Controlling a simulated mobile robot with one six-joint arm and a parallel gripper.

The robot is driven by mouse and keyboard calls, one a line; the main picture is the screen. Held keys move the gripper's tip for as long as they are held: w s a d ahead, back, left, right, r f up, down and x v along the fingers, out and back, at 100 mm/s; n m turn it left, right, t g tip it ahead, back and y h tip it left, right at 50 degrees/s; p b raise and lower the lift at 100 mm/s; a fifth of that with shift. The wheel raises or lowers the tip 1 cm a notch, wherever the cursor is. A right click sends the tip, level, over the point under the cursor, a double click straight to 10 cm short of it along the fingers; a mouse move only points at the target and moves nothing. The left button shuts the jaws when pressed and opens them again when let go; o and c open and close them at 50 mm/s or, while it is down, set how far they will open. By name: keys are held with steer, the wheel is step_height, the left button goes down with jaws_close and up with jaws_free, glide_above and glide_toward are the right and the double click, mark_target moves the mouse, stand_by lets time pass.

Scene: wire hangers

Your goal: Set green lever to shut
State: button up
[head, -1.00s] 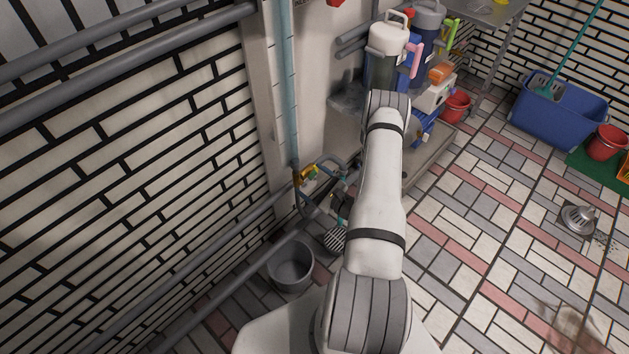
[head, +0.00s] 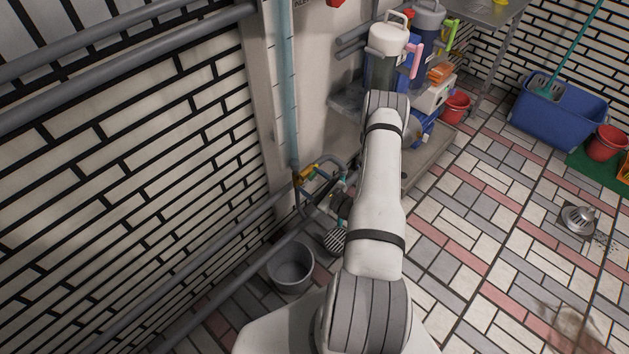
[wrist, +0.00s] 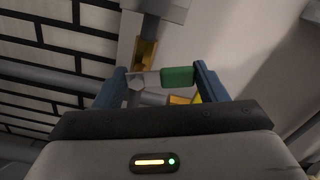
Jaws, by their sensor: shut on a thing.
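The green lever (wrist: 178,77) shows in the wrist view as a green grip on a grey metal arm, lying crosswise between the blue fingers of my gripper (wrist: 160,72). My gripper is shut on it, with the green end against the right finger. Brass valve parts (wrist: 146,52) show just behind it, below a grey fitting. In the head view, the brass valve (head: 308,173) sits at the foot of the clear vertical tube (head: 288,95). My gripper (head: 316,196) is beside it, small and partly confused with the pipes; the lever cannot be made out there.
Grey pipes (head: 225,240) run along the brick wall at left. A grey bucket (head: 290,268) stands on the floor below. A shelf with jugs (head: 387,55) stands behind my arm. The tiled floor at right is largely open, with a drain (head: 578,218).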

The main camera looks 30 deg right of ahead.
steer(key=m, duration=0.2)
steer(key=m+b, duration=0.1)
steer(key=m, duration=0.1)
steer(key=shift+w+d+f, duration=0.1)
steer(key=shift+d+f, duration=0.15)
steer(key=shift+f, duration=0.1)
steer(key=o, duration=1)
steer(key=p+v, duration=0.1)
steer(key=v, duration=0.7)
